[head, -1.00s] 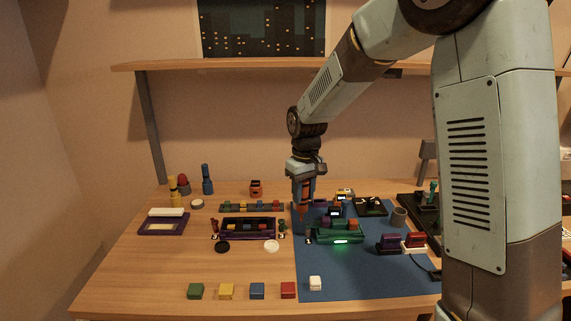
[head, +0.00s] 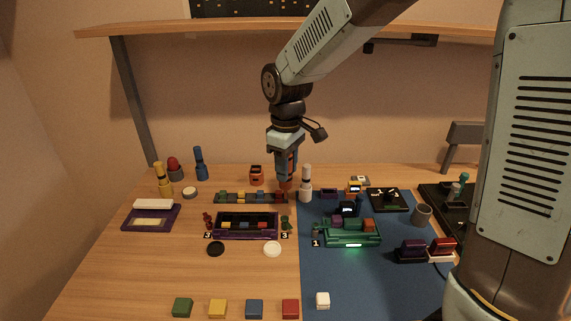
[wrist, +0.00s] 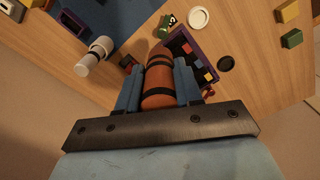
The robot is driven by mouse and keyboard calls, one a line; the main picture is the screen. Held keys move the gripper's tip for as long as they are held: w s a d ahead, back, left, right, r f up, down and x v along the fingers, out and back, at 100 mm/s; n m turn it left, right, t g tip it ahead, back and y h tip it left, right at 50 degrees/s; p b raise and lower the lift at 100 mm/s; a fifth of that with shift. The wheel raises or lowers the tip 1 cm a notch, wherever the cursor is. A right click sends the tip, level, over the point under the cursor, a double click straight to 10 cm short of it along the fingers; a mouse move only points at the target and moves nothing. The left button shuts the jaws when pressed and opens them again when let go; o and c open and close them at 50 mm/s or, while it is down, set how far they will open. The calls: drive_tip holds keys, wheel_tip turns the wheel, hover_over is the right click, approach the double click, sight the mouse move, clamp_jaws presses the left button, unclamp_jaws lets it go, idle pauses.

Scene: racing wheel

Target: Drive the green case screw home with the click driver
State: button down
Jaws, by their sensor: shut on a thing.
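My gripper (head: 286,172) is shut on an orange driver with dark bands, which shows between the blue fingers in the wrist view (wrist: 158,85). It is held upright in the head view, by the right end of the long block strip. The green case (head: 352,234) is on the blue mat, with a lit green strip on its front and colored parts in it. A small dark green piece (head: 316,230) with a tag reading 1 stands at its left end; I cannot tell if this is the screw. Another small green piece (head: 286,223), tagged 3, stands beside the purple case.
A white cylinder (head: 305,186) stands close right of the driver. The purple case (head: 245,237) is left of the mat (head: 385,285). A row of colored blocks (head: 254,309) lies in front. A mug (head: 422,214) and dark devices fill the right. A shelf (head: 230,27) spans above.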

sight(286, 189)
drive_tip(key=shift+s+a, duration=0.15)
drive_tip(key=shift+f, duration=0.1)
drive_tip(key=shift+f, duration=3)
drive_tip(key=shift+s+f, duration=0.15)
drive_tip(key=shift+f, duration=0.3)
idle(2.1)
drive_tip(key=shift+r, duration=3.1)
